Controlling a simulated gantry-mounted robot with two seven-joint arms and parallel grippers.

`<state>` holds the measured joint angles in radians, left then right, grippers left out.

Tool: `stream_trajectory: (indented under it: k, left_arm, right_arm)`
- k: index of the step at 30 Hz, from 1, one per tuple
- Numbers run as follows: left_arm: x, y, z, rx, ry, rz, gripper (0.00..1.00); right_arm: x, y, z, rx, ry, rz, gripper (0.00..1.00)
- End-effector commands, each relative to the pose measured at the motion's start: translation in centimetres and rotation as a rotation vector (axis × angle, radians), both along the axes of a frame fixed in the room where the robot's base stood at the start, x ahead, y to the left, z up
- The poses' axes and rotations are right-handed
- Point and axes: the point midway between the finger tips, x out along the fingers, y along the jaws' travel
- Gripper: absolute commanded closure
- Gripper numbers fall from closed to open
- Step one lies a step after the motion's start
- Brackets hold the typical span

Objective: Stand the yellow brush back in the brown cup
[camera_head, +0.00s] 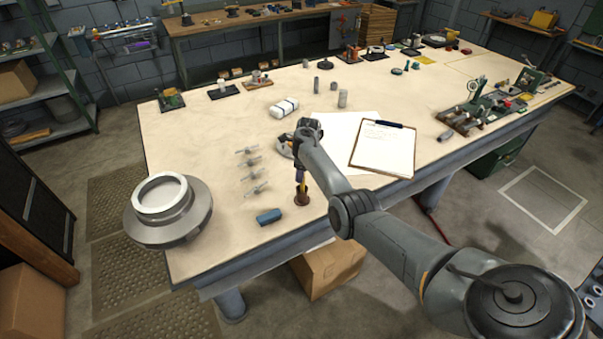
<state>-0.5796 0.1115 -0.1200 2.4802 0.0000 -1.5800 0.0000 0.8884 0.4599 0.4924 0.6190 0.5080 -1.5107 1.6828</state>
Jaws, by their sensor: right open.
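The brown cup (301,198) stands on the table near its front edge. The yellow brush (301,187) is upright with its lower end in the cup; its upper part is close to the gripper. My right gripper (299,178) is directly above the cup, pointing down around the top of the brush. It is open, though the fingers are small and dark here. My left gripper does not show.
A blue block (269,216) lies left of the cup. Several small metal parts (250,177) lie in a row behind it. A clipboard (383,148) and paper lie to the right. A large grey flanged casing (167,210) stands at the left corner.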

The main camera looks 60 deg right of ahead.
Motion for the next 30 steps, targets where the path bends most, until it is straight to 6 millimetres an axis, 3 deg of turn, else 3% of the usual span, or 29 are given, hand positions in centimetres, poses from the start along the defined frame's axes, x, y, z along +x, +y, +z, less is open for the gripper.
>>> stream_trajectory:
  k: [15, 21, 30]
  left_arm:
    - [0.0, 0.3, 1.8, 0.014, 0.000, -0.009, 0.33]
    - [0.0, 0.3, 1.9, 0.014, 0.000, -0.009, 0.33]
    - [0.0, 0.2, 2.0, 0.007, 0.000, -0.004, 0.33]
  right_arm:
    - [-0.9, -0.3, 8.2, -0.002, -0.001, 0.000, 0.50]
    - [-1.0, -0.3, 9.5, -0.001, 0.000, -0.002, 0.50]
    - [-1.0, -0.3, 9.6, 0.000, -0.001, -0.001, 0.50]
